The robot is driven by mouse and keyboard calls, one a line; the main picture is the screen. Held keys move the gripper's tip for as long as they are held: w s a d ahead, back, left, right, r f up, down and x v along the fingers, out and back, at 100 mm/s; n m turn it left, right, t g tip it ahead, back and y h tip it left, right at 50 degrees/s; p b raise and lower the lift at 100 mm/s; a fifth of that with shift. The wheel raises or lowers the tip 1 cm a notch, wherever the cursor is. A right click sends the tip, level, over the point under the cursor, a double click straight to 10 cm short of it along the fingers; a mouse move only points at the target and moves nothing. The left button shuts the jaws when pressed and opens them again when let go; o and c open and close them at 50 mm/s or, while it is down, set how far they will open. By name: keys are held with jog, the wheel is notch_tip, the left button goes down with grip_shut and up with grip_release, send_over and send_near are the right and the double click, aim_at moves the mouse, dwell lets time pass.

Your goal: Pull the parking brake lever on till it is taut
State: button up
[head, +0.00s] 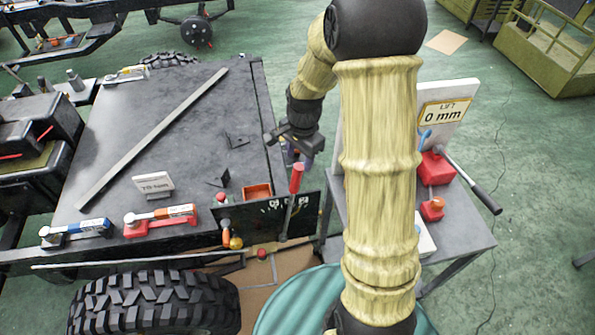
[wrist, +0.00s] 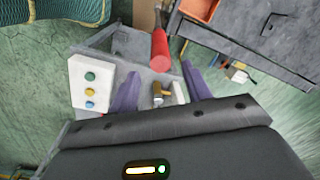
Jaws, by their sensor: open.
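The parking brake lever (head: 296,180) has a red grip on a grey bar and stands up in front of a dark panel (head: 262,220) at the bench's front right corner. My gripper (head: 299,156) is open, just above the red grip in the head view. In the wrist view, the red grip (wrist: 160,50) shows between and beyond the tips of my two purple fingers, with room on both sides. I see no contact with it.
A grey side table (head: 462,232) on the right carries a red jack (head: 436,170) with a black-gripped handle and a "LIFT 0 mm" sign (head: 446,110). An orange tray (head: 257,191) lies left of the lever. A large tyre (head: 150,303) stands in front.

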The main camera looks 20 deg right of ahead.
aim_at(297, 173)
jog(key=f, duration=0.2)
jog(key=f+p, duration=0.1)
jog(key=f, duration=0.5)
jog(key=shift+w+a+f, duration=0.15)
jog(key=shift+w+a, duration=0.05)
jog(key=shift+w, duration=0.1)
grip_shut()
